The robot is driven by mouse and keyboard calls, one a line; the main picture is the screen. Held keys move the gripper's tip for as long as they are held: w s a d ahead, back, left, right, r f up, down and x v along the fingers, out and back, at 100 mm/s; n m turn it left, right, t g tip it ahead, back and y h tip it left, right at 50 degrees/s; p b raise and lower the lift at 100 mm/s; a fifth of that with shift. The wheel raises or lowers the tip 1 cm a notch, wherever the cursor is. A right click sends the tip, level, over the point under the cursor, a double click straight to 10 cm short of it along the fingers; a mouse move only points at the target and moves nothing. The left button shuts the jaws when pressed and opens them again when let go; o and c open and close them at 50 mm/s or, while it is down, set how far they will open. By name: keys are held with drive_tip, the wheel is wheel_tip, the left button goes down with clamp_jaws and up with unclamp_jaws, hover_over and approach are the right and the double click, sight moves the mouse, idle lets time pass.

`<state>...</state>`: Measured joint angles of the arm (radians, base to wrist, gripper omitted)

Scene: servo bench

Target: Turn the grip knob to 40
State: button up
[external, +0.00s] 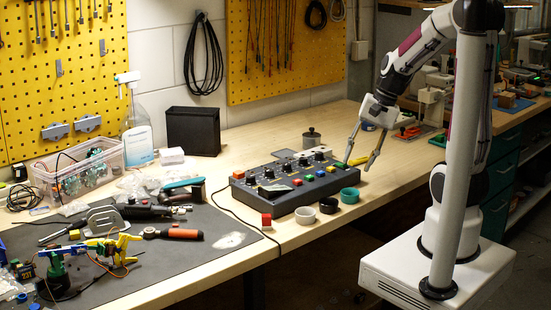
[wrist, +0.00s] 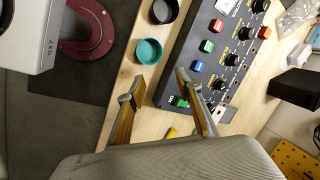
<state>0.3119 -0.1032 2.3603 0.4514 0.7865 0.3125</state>
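The dark control box (external: 290,188) stands near the bench's front edge, with a row of black knobs, including a near-left knob (external: 269,173) and a far-right knob (external: 319,155). My gripper (external: 361,160) is open and empty, pointing down at the box's right end. In the wrist view one finger overlaps the box's end near a green button (wrist: 181,102); the other is over bare bench.
A teal cup (external: 350,195), black cup (external: 329,205) and white cup (external: 305,215) line the box's front. A metal canister (external: 311,138) and black bin (external: 193,131) stand behind. Tools cover the mat at left.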

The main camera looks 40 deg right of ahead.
drive_tip(key=s+a+r+n+h, duration=0.1)
drive_tip(key=s+r+n+h, duration=0.2)
drive_tip(key=n, duration=0.7)
drive_tip(key=shift+s+a+r+n+h, duration=0.2)
drive_tip(key=shift+a+r+n+h, duration=0.15)
drive_tip(key=shift+r, duration=1.05)
drive_tip(key=shift+m, duration=0.85)
drive_tip(key=w+d+f, duration=0.1)
drive_tip(key=w, duration=0.2)
drive_tip(key=w+d+f, duration=0.1)
drive_tip(key=w, duration=0.3)
drive_tip(key=w+d+f, duration=0.1)
drive_tip(key=w+f, duration=0.1)
drive_tip(key=w, duration=0.2)
drive_tip(key=shift+w+d, duration=0.1)
drive_tip(key=shift+d, duration=0.15)
drive_tip(key=w+r+t, duration=0.1)
drive_tip(key=w, duration=0.6)
drive_tip(key=shift+d+r+m+t, duration=0.3)
drive_tip(key=shift+d+r+t, duration=0.05)
drive_tip(key=shift+t, duration=0.05)
